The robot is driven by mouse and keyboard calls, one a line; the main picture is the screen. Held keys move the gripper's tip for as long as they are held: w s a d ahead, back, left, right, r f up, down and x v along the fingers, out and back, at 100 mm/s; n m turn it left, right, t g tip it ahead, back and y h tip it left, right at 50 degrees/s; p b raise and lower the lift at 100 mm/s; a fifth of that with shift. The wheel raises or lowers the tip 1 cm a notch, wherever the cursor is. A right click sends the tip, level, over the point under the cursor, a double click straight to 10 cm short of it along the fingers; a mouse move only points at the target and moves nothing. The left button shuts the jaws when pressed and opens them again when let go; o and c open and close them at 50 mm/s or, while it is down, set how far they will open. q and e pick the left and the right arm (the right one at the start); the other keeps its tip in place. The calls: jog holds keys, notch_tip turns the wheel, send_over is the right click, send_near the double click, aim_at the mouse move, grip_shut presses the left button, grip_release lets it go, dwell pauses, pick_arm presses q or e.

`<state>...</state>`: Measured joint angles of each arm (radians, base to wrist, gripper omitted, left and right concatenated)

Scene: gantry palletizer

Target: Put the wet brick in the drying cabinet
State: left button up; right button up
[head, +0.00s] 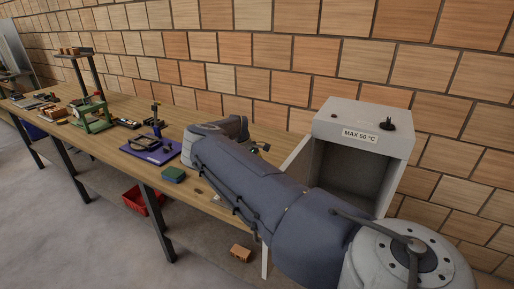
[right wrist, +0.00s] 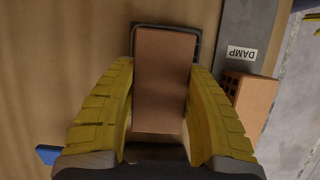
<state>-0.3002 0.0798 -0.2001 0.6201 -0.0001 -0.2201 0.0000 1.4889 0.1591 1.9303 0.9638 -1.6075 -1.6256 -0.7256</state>
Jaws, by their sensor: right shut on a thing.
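My right gripper (right wrist: 160,90) is shut on a plain reddish-brown brick (right wrist: 163,80), its yellow ribbed fingers along both sides. The brick's far end overlaps a dark rimmed frame (right wrist: 197,30); I cannot tell whether it touches it. In the head view my right arm hides this gripper and the brick. The drying cabinet (head: 361,116) is a grey box labelled "MAX 50 °C" on the right, with its front open and the pale door (head: 296,158) swung out to the left. My left gripper is not in view.
A "DAMP" label (right wrist: 242,53) and a holed brick (right wrist: 250,103) are right of the held brick. The long wooden bench (head: 117,142) carries a blue mat (head: 165,156), a green block (head: 173,174) and a green device (head: 94,122). A red crate (head: 134,199) and a brick (head: 241,254) are below.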

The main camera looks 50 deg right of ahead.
jog(key=shift+f, duration=0.1)
jog(key=o, duration=1.5)
jog(key=shift+c, duration=0.2)
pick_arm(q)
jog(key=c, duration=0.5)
pick_arm(e)
jog(key=v, duration=1.7)
jog(key=shift+r, duration=0.4)
